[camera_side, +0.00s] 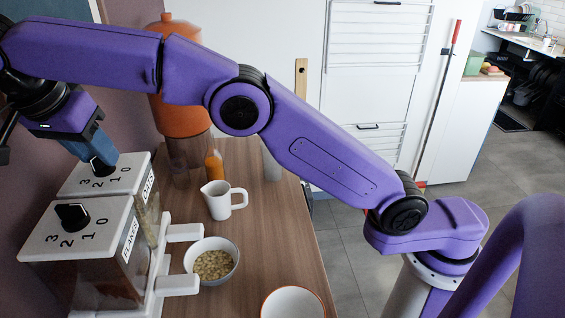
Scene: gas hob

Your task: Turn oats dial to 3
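The oats dispenser (141,166) is a white-topped box with "OATS" on its side and the numbers 3, 2, 1, 0 on top. Its black oats dial (103,170) is partly covered by my gripper (103,160), and I cannot tell which number it points to. My gripper comes down from the upper left, with its blue end right at the dial. Whether the fingers are closed on the dial is hidden.
The flakes dispenser (40,240) with its own black dial (72,215) stands directly in front. A bowl of flakes (213,264), a white jug (219,207), an orange bottle (214,166) and an empty bowl (293,303) stand on the wooden counter (272,240).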

